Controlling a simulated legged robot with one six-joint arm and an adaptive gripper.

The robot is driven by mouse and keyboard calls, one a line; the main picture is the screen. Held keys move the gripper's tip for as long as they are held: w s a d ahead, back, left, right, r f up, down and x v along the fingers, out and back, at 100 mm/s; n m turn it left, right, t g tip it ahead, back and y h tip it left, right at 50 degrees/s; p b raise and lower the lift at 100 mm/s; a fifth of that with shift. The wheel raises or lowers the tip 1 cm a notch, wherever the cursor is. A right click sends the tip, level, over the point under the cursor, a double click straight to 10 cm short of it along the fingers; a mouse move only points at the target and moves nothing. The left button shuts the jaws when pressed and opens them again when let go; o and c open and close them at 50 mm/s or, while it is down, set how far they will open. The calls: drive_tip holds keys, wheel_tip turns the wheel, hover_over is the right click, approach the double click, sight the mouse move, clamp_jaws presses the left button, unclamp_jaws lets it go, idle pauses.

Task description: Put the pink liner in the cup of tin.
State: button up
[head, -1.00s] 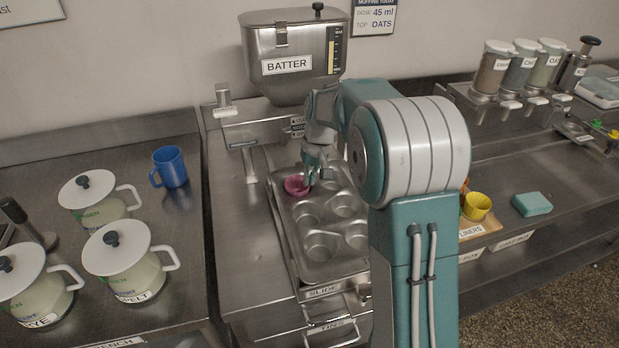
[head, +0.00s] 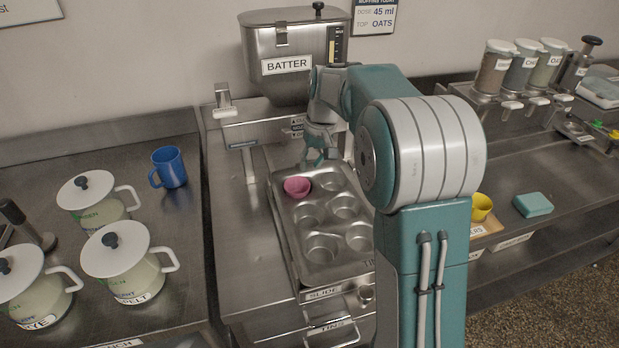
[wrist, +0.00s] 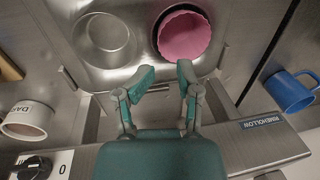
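The pink liner (head: 297,187) is at the back left cup of the metal muffin tin (head: 318,274), with its opening up. In the wrist view the liner (wrist: 184,38) covers most of that cup, with a dark crescent of cup at its left side. I cannot tell whether it is fully seated. The other tin cups in view are empty. My gripper (head: 316,158) is just behind the liner, above the tin's back edge.
The batter hopper (head: 292,60) stands behind the tin. A blue mug (head: 169,167) and several lidded jugs (head: 128,262) stand on the left counter. A yellow liner (head: 481,207) and a teal block (head: 533,205) are on the right. My arm hides part of the tin's right side.

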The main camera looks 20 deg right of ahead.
wheel_tip(320, 180, up, 7)
drive_tip(key=d, duration=0.1)
drive_tip(key=s+a+r+t, duration=0.15)
drive_tip(key=s+r, duration=0.25)
drive_tip(key=s, duration=0.4)
drive_tip(key=s+a+f+t+h, duration=0.1)
drive_tip(key=s+f+t, duration=0.1)
drive_tip(key=s, duration=0.9)
drive_tip(key=s+a+f+t, duration=0.1)
drive_tip(key=s+f+t, duration=0.1)
drive_tip(key=s, duration=0.8)
drive_tip(key=shift+s+a+f+h, duration=0.25)
drive_tip(key=shift+s+a+h, duration=0.1)
drive_tip(key=shift+a+h, duration=0.05)
